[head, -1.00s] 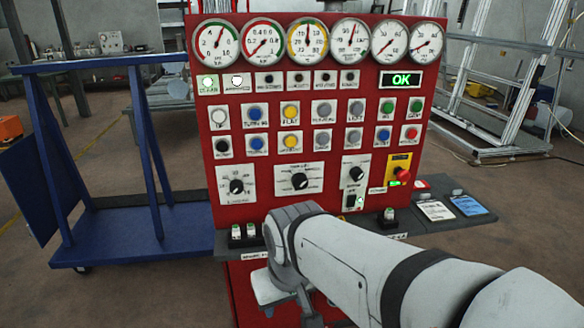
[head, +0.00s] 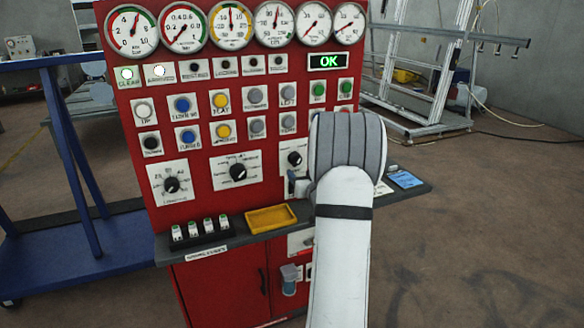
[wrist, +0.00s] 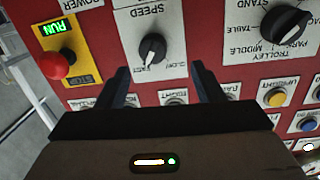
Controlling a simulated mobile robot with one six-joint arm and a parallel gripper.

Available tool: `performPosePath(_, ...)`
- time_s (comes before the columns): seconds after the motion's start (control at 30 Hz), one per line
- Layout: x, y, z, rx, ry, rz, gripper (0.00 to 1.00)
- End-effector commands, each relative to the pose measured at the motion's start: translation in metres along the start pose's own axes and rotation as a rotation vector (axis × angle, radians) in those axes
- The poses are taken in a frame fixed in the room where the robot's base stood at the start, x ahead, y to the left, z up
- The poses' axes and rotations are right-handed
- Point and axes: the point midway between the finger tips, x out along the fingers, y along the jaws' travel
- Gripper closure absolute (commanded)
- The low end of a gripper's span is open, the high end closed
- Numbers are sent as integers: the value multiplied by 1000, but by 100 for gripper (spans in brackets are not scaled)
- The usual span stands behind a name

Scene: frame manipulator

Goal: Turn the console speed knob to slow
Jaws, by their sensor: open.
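The speed knob (wrist: 152,48) is black with a white pointer, on a white plate marked SPEED in the wrist view. Its pointer points toward the bottom of that picture, near the small labels below the knob. In the head view the knob (head: 295,158) shows on the red console (head: 205,88), just left of my arm. My gripper (wrist: 160,76) is open and empty in the wrist view. Its two fingers reach toward the panel, one on each side below the knob, apart from it. In the head view my arm hides most of the gripper.
A red stop button (wrist: 56,66) on a yellow plate and the trolley knob (wrist: 285,23) flank the speed plate. Several buttons lie near the fingertips. A grey shelf with a yellow tray (head: 271,218) juts out below the panel. A blue cart (head: 110,240) stands left.

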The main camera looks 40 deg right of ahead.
Motion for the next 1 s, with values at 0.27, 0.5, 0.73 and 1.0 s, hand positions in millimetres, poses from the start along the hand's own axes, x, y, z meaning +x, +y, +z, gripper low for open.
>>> performPosePath(0.27, 16, 14, 4, 17, 58, -23, 39)
performPosePath(0.5, 56, 13, 1, 16, 57, -23, 39)
performPosePath(0.73, 77, 12, 1, 16, 55, -22, 39)
performPosePath(1.0, 79, 12, 1, 16, 56, -22, 39)
